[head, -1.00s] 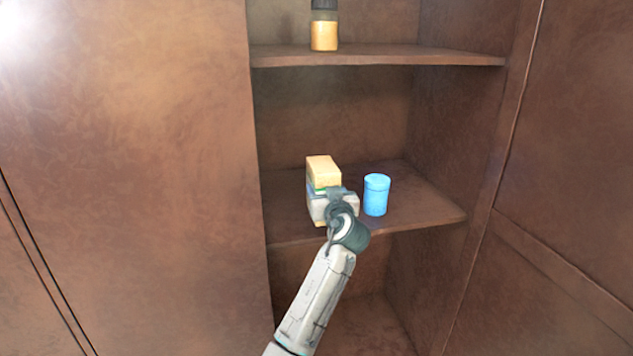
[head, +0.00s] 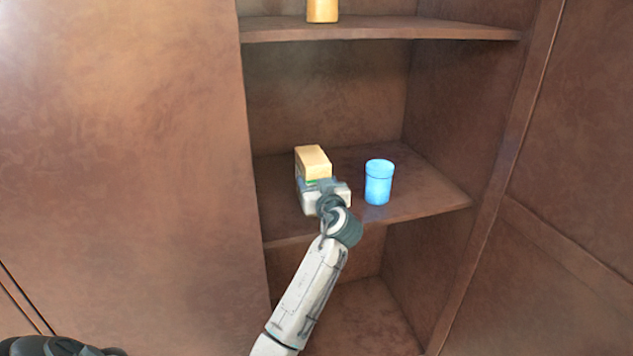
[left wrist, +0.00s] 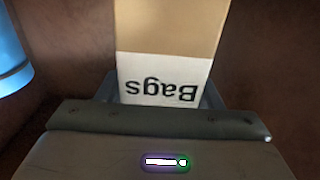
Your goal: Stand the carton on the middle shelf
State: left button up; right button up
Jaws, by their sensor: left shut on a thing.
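The carton (head: 313,162) is a tan upright box on the left part of the middle shelf (head: 420,205). The left wrist view shows its tan and white face (left wrist: 165,75) with the word "Bags" upside down. My left gripper (head: 325,188) reaches in from the front and is shut on the carton. The gripper hides the carton's lower part, so I cannot tell whether its base touches the shelf. My right gripper is not clearly in view.
A blue lidded canister (head: 379,183) stands just right of the carton, with a small gap between. It also shows at the left wrist view's edge (left wrist: 12,55). A tan container (head: 322,10) stands on the upper shelf (head: 380,30). The shelf's right side is free.

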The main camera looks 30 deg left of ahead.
pick_arm(q)
jog(key=shift+d, duration=0.2)
jog(key=o, duration=1.2)
jog(key=shift+a+f, duration=0.1)
jog(key=shift+a, duration=0.05)
jog(key=shift+c, duration=0.2)
pick_arm(e)
jog(key=shift+w, duration=0.1)
jog(key=shift+r, duration=0.1)
pick_arm(q)
jog(key=b+v, duration=0.2)
jog(key=v, duration=1)
jog(key=shift+b, duration=0.35)
pick_arm(e)
jog(key=w+r, duration=0.5)
jog(key=shift+w+a, duration=0.2)
jog(key=shift+a, duration=0.15)
jog(key=shift+r, duration=0.1)
